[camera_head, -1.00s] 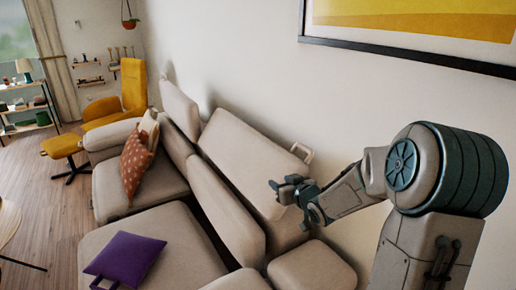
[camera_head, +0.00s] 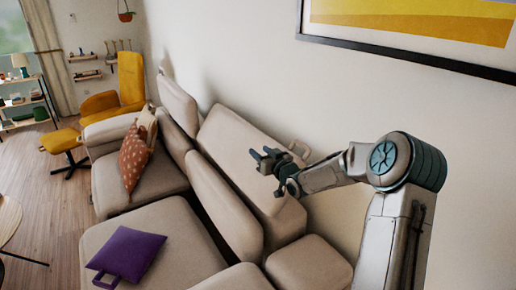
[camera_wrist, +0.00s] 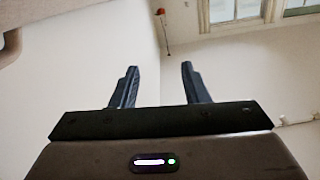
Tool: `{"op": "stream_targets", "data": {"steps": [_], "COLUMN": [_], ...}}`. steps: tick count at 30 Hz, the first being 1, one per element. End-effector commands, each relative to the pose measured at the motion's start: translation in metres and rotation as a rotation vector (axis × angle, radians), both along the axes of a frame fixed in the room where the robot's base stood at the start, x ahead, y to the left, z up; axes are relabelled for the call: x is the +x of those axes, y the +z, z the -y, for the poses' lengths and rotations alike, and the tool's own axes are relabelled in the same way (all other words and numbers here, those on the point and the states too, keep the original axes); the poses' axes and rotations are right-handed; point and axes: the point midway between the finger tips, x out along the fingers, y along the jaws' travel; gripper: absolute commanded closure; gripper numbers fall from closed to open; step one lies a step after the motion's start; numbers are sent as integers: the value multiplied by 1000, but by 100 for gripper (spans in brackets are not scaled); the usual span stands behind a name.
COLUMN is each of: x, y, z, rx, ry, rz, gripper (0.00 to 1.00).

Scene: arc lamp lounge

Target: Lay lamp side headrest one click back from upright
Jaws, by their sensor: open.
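The beige sofa has two headrests: a far one (camera_head: 177,101) and a longer near one (camera_head: 228,137), each above a back cushion. Both look raised, but their exact click cannot be read. The near one has a pale loop (camera_head: 299,149) at its wall-side edge. No arc lamp is in view, so I cannot tell which headrest is lamp side. My gripper (camera_head: 262,157) is open and empty, in front of the near headrest in the picture; contact cannot be judged. In the wrist view its fingers (camera_wrist: 158,86) are apart with bare wall between them.
A purple cushion (camera_head: 127,253) lies on the near seat and a patterned orange cushion (camera_head: 134,158) on the far one. A framed picture (camera_head: 400,45) hangs on the wall behind my arm.

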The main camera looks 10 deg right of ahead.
Motion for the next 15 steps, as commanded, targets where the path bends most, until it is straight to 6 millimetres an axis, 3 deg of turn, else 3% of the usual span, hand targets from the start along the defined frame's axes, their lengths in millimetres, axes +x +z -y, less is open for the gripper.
{"op": "stream_targets", "data": {"steps": [6, 15], "x": [19, 22], "y": [1, 0], "z": [-8, -9], "rx": [1, 0], "ry": [0, -1], "rz": [0, -1], "gripper": [59, 59]}}
